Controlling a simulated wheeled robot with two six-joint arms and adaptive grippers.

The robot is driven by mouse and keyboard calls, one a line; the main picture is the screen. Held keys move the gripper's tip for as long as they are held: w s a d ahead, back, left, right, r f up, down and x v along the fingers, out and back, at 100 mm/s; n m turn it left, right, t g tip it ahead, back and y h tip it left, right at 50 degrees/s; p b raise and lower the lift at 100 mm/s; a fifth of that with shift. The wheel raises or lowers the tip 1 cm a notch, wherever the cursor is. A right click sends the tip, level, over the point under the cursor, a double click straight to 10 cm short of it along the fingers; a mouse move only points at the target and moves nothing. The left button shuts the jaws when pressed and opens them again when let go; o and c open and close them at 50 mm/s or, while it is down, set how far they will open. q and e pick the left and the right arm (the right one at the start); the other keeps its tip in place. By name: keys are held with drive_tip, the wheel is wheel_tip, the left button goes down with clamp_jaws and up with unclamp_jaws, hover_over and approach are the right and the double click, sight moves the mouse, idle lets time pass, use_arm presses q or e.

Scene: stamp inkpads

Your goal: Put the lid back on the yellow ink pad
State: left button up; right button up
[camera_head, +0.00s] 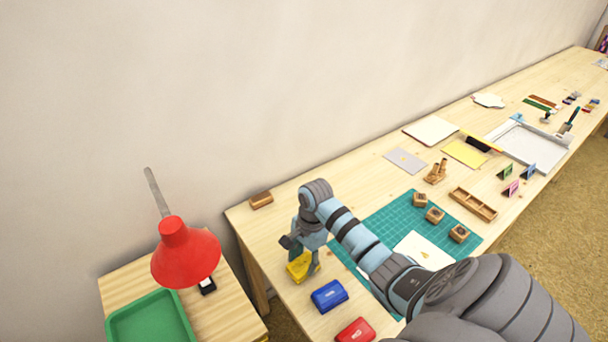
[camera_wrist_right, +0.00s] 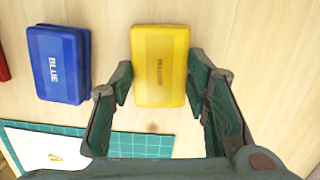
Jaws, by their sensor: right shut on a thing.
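In the head view the yellow ink pad (camera_head: 299,268) shows near the table's left front edge, directly under my right gripper (camera_head: 305,259). The gripper points down and is shut on the lid's sides. The fingers partly cover the yellow parts, and I cannot tell whether the lid rests fully on the pad's base. My left gripper is in neither view.
A closed blue ink pad (camera_head: 329,295) stands close beside the yellow one, with a red one (camera_head: 355,331) beyond it. A green mat (camera_head: 392,216) holds several wooden stamps. A red lamp (camera_head: 186,252) and a green tray (camera_head: 150,325) are on the side table.

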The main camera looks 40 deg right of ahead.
drive_tip(key=shift+f, duration=0.1)
idle(0.3)
drive_tip(key=o, duration=0.9)
drive_tip(key=o, duration=0.4)
drive_tip(key=shift+r, duration=0.2)
